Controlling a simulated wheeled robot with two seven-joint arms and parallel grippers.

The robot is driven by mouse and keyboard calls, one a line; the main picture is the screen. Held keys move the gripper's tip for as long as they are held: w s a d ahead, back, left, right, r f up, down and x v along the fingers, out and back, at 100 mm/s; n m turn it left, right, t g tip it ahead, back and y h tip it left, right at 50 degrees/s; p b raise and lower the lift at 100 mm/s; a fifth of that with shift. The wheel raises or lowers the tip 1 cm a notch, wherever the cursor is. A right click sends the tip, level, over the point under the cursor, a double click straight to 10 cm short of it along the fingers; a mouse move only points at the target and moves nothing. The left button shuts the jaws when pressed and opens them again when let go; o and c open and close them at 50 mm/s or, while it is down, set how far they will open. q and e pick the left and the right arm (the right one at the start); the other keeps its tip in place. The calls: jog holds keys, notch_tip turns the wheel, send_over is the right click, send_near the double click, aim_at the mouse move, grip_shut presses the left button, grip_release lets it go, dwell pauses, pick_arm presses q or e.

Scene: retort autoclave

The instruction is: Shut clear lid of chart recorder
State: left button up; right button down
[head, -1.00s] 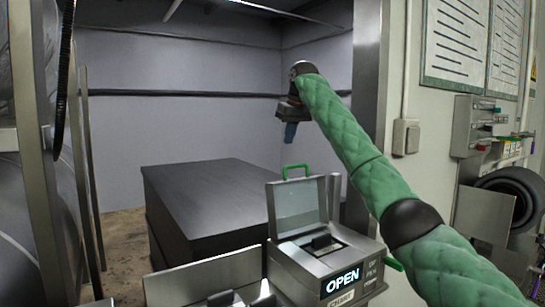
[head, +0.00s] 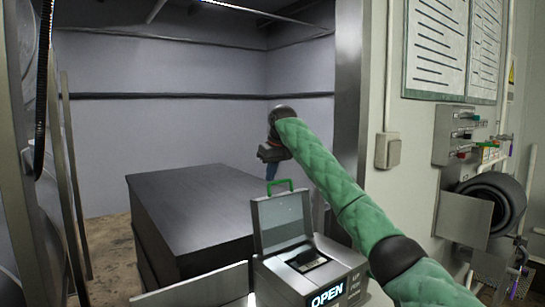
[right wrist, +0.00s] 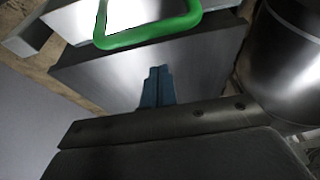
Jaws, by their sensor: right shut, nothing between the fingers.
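The chart recorder (head: 318,272) is a grey metal box with a lit OPEN display, at the bottom of the head view. Its clear lid (head: 282,222) stands upright, open, with a green handle (head: 279,185) on its top edge. My right gripper (head: 271,173) is shut and empty, its blue fingers pointing down. In the head view the fingertips are just above the handle; I cannot tell whether they touch or are behind it. In the right wrist view the green handle (right wrist: 150,40) lies beyond the shut fingertips (right wrist: 157,72), with a gap in the picture. My left gripper is not in view.
A large dark block (head: 195,210) fills the chamber floor behind the recorder. A metal door frame (head: 350,110) stands beside my right arm. A wall switch (head: 388,150) and a valve panel (head: 460,135) are on the right.

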jog(key=shift+s+d+r+p, duration=0.1)
jog(key=shift+s+d+p, duration=0.45)
jog(key=shift+s, duration=0.2)
jog(key=shift+s+d+r+p, duration=0.1)
jog(key=shift+s+d+p, duration=0.3)
jog(key=shift+s+d, duration=0.25)
jog(key=shift+a+f, duration=0.1)
jog(key=shift+a, duration=0.1)
